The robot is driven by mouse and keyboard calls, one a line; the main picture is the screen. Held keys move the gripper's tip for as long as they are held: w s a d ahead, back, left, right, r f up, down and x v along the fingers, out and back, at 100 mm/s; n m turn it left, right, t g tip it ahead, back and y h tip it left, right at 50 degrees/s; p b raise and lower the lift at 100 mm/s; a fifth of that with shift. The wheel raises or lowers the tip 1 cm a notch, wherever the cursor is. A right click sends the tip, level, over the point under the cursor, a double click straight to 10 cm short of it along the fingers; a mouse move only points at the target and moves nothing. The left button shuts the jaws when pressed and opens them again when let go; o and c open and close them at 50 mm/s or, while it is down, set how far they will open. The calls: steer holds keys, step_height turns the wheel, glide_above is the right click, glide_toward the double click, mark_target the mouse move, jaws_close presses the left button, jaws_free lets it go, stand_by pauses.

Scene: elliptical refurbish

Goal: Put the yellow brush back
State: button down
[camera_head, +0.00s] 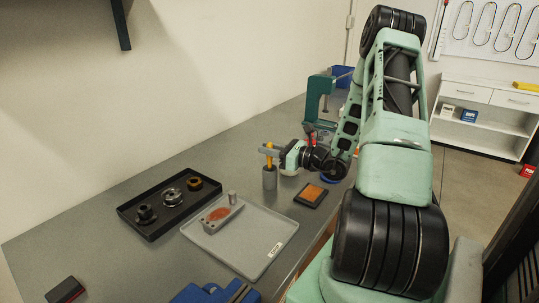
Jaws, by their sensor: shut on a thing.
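The yellow brush (269,160) is upright, with its yellow-orange handle between the fingers of my gripper (270,149). My gripper is shut on it, pointing left at the end of my arm. A grey cylindrical holder (269,178) stands on the workbench directly below the gripper. The lower end of the brush meets or overlaps the holder's top; I cannot tell how deep inside it is. The bristles are not visible.
A black tray (153,233) with several round parts lies left on the workbench (120,190). A grey tray (255,268) with a grey-and-red part lies in front. A dark pad with an orange top (311,194) is right of the holder. A green press (318,97) stands behind.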

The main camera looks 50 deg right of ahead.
steer(key=shift+f, duration=0.9)
steer(key=shift+f, duration=0.1)
steer(key=shift+f, duration=0.15)
steer(key=c, duration=1.3)
jaws_free()
steer(key=shift+c, duration=0.2)
steer(key=shift+r, duration=0.25)
steer(key=b+v, duration=0.2)
steer(key=v, duration=1)
steer(key=shift+b, duration=0.35)
